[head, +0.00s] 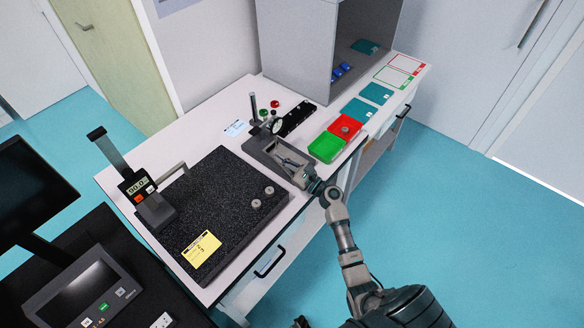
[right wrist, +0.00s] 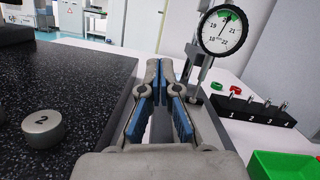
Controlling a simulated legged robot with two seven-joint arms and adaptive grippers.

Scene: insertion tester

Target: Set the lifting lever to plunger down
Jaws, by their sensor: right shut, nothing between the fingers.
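The dial gauge (head: 276,127) stands on a grey stand (head: 258,147) beside the black granite plate. My right gripper (head: 286,160) is over the stand, close in front of the gauge. In the right wrist view its fingers (right wrist: 174,78) are shut and empty. My left gripper is out of view.
The granite plate (head: 215,205) holds two metal weights, a yellow note (head: 201,249) and a digital height gauge (head: 138,188). Green (head: 326,147) and red (head: 345,128) trays lie right of the stand. A black numbered pin rack (head: 297,117) stands behind.

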